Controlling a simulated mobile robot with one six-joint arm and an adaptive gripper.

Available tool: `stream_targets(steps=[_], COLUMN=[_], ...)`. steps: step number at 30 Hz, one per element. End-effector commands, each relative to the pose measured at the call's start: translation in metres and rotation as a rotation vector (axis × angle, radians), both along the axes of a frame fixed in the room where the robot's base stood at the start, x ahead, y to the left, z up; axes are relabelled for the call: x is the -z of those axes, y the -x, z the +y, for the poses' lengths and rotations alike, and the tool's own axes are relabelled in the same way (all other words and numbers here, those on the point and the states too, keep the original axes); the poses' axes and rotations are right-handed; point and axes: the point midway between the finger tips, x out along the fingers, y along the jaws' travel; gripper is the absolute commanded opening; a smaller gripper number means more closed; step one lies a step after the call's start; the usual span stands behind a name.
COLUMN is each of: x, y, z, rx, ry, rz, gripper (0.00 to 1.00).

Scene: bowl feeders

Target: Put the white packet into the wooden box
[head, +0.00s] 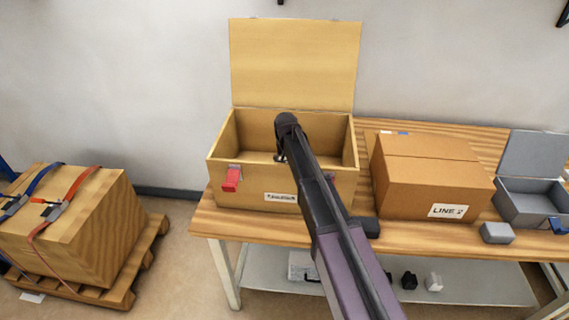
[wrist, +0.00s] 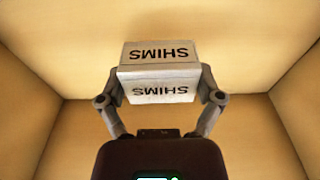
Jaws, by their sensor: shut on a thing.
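The wooden box (head: 228,171) stands on the bench with its lid (head: 293,64) raised against the wall. A red latch hangs on its front. My gripper (wrist: 160,84) is shut on the white packet (wrist: 160,52), which is marked SHIMS, with one finger on each side of it. The wrist view shows the box's wooden inside around the packet. In the head view my arm reaches over the box's front and hides the packet and most of the gripper. I cannot tell whether the packet touches the box floor.
A closed carton (head: 428,172) marked LINE stands right of the box. A grey open case (head: 527,200) and a small grey block (head: 497,233) are farther right. A strapped crate (head: 80,225) sits on a pallet at the left. Small items lie on the lower shelf.

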Motion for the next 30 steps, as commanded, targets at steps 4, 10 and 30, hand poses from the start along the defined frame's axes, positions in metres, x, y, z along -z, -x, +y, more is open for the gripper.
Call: stream_targets(steps=[4,10,30], x=[0.001,0.001,-0.012], y=[0.000,0.000,0.000], z=[0.000,0.000,0.000], rx=[0.000,0.000,0.000], ry=[0.000,0.000,0.000], rz=[0.000,0.000,0.000], gripper=[0.28,1.00,1.00])
